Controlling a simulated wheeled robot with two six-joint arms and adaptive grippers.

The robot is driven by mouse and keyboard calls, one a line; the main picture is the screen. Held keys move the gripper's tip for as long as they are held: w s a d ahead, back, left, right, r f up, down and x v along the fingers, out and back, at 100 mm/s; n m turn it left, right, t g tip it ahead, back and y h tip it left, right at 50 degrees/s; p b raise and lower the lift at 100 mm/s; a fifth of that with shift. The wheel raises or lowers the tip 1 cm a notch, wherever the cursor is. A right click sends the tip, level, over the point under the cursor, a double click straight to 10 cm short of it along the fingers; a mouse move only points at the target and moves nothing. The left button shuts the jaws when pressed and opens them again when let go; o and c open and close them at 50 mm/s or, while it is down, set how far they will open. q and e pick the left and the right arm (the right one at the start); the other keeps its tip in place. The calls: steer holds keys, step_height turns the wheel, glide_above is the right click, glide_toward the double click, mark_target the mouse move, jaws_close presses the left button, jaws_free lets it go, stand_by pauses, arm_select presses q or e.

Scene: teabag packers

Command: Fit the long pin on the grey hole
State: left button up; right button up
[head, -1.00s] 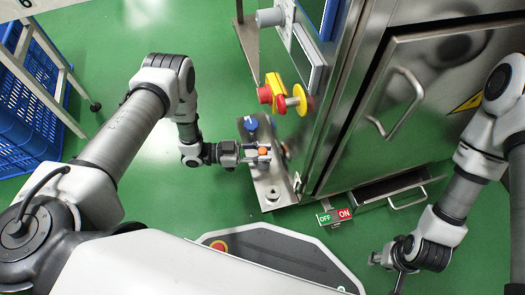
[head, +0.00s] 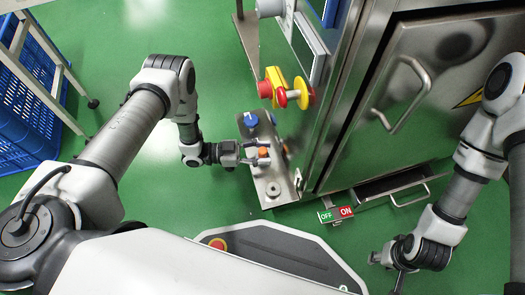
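A steel plate (head: 262,179) juts out at the foot of the machine. It carries a blue knob (head: 250,119), a small orange-topped piece (head: 263,153), probably the pin's head, and a grey round fitting (head: 272,190) near its front end. My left gripper (head: 258,153) is over the plate, its fingers spread on either side of the orange piece. Any pin shaft below the orange top is hidden, so I cannot tell how it sits. My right gripper (head: 385,270) is low at the right, its fingers apart and empty, away from the plate.
The steel machine (head: 400,130) fills the right, with a door handle and a yellow-and-red knob (head: 290,93). An OFF/ON sign (head: 335,214) and an open drawer (head: 395,190) are low on it. A blue crate (head: 30,100) stands at the left. Green floor is clear between.

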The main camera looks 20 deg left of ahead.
arm_select(q)
steer(key=v, duration=1.2)
stand_by(0.3)
